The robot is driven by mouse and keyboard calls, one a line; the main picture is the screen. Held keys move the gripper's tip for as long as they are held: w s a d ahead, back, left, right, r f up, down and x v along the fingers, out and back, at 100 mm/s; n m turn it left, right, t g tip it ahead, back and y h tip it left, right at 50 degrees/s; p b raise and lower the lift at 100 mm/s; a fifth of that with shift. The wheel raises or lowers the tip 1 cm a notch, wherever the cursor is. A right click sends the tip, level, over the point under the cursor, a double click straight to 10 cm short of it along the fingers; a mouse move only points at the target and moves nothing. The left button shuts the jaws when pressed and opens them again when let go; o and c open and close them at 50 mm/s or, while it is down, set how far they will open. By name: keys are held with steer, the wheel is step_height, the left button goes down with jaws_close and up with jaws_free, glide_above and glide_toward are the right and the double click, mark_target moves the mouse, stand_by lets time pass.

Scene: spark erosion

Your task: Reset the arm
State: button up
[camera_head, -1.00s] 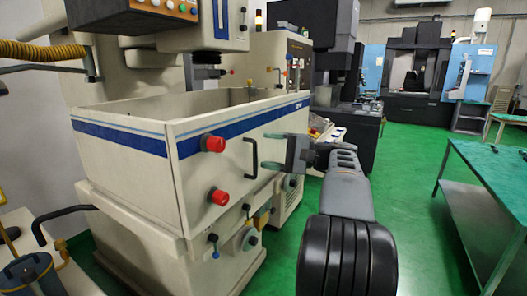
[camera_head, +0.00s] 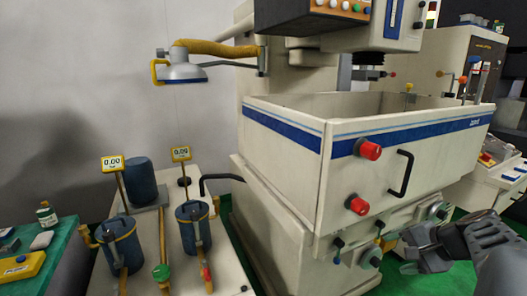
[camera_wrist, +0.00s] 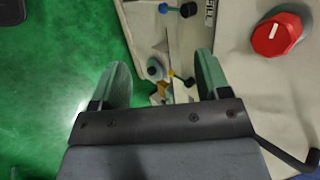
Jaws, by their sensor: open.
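My gripper (camera_head: 428,246) is at the lower right of the head view, in front of the lower part of the white spark erosion machine (camera_head: 285,130). In the wrist view its two green fingers (camera_wrist: 160,85) stand wide apart with nothing between them. The machine's tank has a black handle (camera_head: 401,174) and two red knobs, an upper one (camera_head: 369,149) and a lower one (camera_head: 357,205). One red knob (camera_wrist: 277,34) shows at the upper right of the wrist view.
A pale bench with blue canisters (camera_head: 120,245) and yellow gauges (camera_head: 112,163) stands at the left. A green table (camera_head: 35,245) with a bottle (camera_head: 46,214) is at the far left. A lamp on a yellow hose (camera_head: 182,73) hangs above. Green floor (camera_wrist: 45,90) lies clear beside the machine.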

steer(key=s+a+f+n+g+h+p, duration=0.1)
steer(key=s+a+f+n+h, duration=0.1)
steer(key=s+a+n, duration=0.3)
steer(key=s+a+f+n+g+h, duration=0.2)
steer(key=s+a+n, duration=0.3)
steer(key=a, duration=0.7)
steer(key=shift+f+n+h+p, duration=0.35)
steer(key=shift+f+n+h, duration=0.4)
steer(key=shift+n, duration=0.35)
